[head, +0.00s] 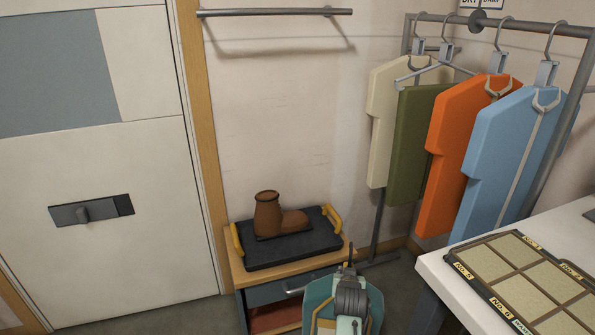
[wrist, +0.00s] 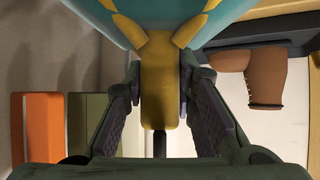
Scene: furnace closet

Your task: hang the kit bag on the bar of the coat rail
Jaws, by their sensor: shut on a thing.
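The kit bag is teal with yellow trim; it fills the top of the wrist view (wrist: 224,20). My gripper (wrist: 160,92) is shut on the bag's yellow strap (wrist: 156,60), which lies between the two dark finger pads. In the head view, teal and tan parts of the bag (head: 319,292) show low at the centre, partly hidden behind my grey wrist. The bare grey bar on the back wall (head: 275,12), upper left of centre, looks like the coat rail. Nothing hangs on it, and the bag is well below it, apart from it.
A low wooden cabinet (head: 240,276) holds a dark tray (head: 262,258) with a brown boot (head: 275,215). A garment rack (head: 395,205) with several coats stands right. A white table (head: 445,268) with a numbered board is front right. The wall below the bar is clear.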

